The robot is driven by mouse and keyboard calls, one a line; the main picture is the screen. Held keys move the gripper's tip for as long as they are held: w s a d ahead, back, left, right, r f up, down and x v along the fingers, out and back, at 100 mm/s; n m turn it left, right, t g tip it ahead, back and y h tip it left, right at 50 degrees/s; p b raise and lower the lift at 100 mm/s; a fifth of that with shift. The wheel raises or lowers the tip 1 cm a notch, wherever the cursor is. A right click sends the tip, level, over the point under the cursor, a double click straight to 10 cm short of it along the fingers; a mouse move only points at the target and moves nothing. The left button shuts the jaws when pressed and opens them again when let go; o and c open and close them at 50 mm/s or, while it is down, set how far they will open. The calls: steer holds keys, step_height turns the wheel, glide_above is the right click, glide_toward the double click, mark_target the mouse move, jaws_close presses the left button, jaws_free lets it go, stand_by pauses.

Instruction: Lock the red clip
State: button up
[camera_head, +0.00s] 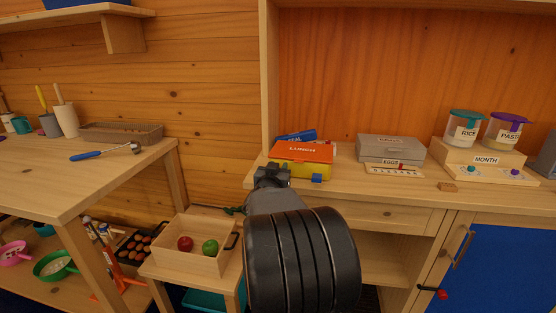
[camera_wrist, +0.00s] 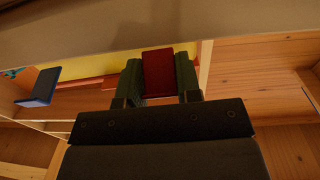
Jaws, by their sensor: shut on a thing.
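A lunch box with an orange-red lid (camera_head: 302,151) and a yellow base (camera_head: 309,169) sits at the front edge of the counter. A blue clip (camera_head: 317,178) sticks out at its front right; it also shows at the left of the wrist view (camera_wrist: 38,88). My gripper (camera_head: 272,172) is at the front left of the box. In the wrist view, my gripper (camera_wrist: 145,82) is shut on the red clip (camera_wrist: 158,70), with a finger on each side. The red clip is hidden behind my gripper in the head view. Whether it is latched cannot be told.
A grey box (camera_head: 390,148), an eggs board (camera_head: 394,169) and a month stand (camera_head: 484,159) with jars stand right on the counter. A blue thing (camera_head: 295,136) lies behind the lunch box. A wooden crate (camera_head: 191,258) with fruit stands below left.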

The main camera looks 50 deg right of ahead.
stand_by(0.3)
steer(key=o, duration=0.9)
steer(key=shift+a, duration=0.15)
steer(key=p+v, duration=0.1)
steer(key=v, duration=1.2)
steer(key=shift+s+a+r+p, duration=0.1)
steer(key=shift+s+a+p, duration=0.1)
steer(key=shift+p, duration=0.1)
